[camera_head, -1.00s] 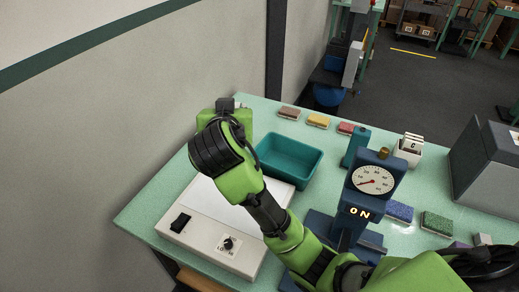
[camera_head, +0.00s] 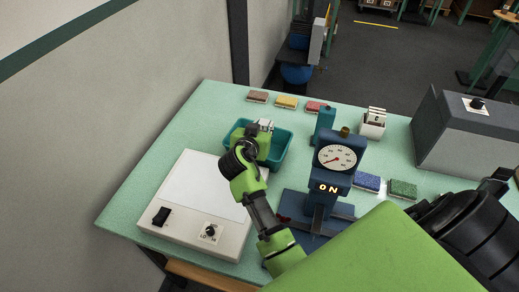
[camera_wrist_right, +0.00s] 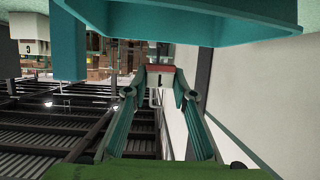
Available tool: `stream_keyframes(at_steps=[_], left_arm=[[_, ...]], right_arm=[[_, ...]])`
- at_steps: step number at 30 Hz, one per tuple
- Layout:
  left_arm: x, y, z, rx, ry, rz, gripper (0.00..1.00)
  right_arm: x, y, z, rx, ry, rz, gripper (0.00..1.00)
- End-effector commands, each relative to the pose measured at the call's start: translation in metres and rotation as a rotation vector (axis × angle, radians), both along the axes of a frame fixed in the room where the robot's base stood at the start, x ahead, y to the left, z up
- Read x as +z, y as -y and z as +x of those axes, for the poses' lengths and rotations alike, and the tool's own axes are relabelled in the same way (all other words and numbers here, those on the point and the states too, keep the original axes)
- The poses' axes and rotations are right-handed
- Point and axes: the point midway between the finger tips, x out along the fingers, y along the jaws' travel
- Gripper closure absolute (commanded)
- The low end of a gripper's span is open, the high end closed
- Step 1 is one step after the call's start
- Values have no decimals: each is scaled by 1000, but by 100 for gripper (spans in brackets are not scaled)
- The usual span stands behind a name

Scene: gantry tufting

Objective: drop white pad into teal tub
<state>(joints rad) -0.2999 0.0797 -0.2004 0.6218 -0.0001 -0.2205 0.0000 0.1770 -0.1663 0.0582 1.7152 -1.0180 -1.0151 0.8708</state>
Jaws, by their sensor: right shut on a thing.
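The teal tub (camera_head: 280,150) stands on the table behind the white light-box. My right gripper (camera_head: 262,129) is over the tub in the head view and covers part of its inside. It is shut on a small whitish pad (camera_head: 265,123). In the right wrist view the fingers (camera_wrist_right: 160,84) close on this pad (camera_wrist_right: 160,77), which shows a red band along one edge. The tub (camera_wrist_right: 205,22) fills the top of that upside-down view, apart from the pad. My left gripper is in neither view.
The light-box (camera_head: 195,190) lies left of a blue dial gauge (camera_head: 335,165) reading ON. Brown, yellow and red pads (camera_head: 286,102) lie along the back edge. Blue and green pads (camera_head: 402,189) lie at the right, near a grey machine (camera_head: 465,135).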

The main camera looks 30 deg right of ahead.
Motion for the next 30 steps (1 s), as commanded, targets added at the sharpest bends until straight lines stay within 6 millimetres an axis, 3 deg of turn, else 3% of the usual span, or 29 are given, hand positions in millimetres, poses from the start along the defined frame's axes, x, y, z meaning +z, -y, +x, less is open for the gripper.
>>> stream_keyframes(at_steps=[3, 9, 19, 20, 22, 30], left_arm=[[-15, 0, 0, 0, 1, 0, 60], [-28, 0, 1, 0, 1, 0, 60], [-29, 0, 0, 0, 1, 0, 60], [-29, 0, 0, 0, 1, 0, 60], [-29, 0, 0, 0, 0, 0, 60], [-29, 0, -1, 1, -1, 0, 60]], right_arm=[[-20, 0, 0, 1, -1, -1, 90], [-39, 0, 0, 1, 0, 0, 90], [-42, 0, 0, 0, -1, -1, 90], [-42, 0, 0, 0, -1, -1, 73], [-42, 0, 0, 1, 0, 0, 56], [-43, 0, 0, 0, 0, 0, 56]])
